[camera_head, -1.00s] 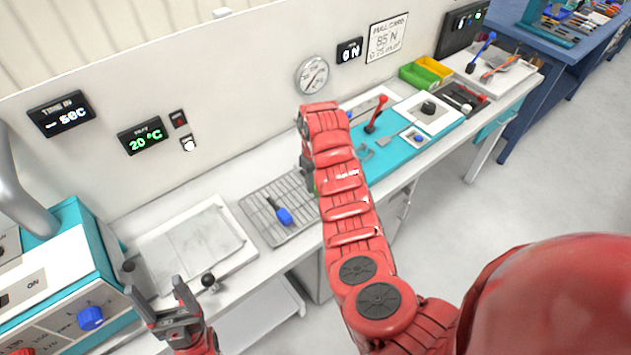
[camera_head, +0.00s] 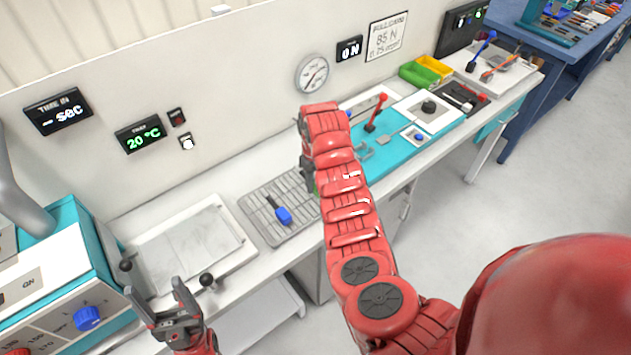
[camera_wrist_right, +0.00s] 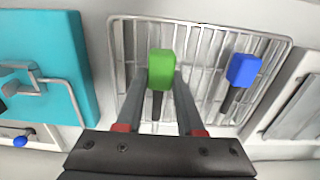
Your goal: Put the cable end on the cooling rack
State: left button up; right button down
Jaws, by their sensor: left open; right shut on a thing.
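The cooling rack (camera_head: 262,232) is a wire grid on the white bench, in the middle of the head view; it also fills the centre of the right wrist view (camera_wrist_right: 205,60). A blue cable end (camera_head: 283,215) with a dark stem lies on it; the right wrist view shows it too (camera_wrist_right: 243,70). My right gripper (camera_wrist_right: 160,85) is shut on a green cable end (camera_wrist_right: 158,66) over the rack. I cannot tell whether the green end touches the wires. My red right arm mostly hides it in the head view. My left gripper (camera_head: 160,308) is open and empty at the lower left.
A white plate with a grey sheet (camera_head: 190,245) lies left of the rack. A teal machine (camera_head: 65,275) with knobs stands at the far left. A teal board with a red-handled tool (camera_head: 376,112) is right of the rack. Green and yellow bins (camera_head: 420,75) stand further back.

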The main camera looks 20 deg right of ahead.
jog(key=shift+f+b, duration=0.7)
jog(key=shift+f, duration=0.5)
jog(key=shift+c, duration=2.2)
grip_release()
jog(key=shift+r, duration=0.3)
notch_tip(320, 180, up, 28)
jog(key=p, duration=0.8)
jog(key=shift+p, duration=0.4)
jog(key=shift+f, duration=0.15)
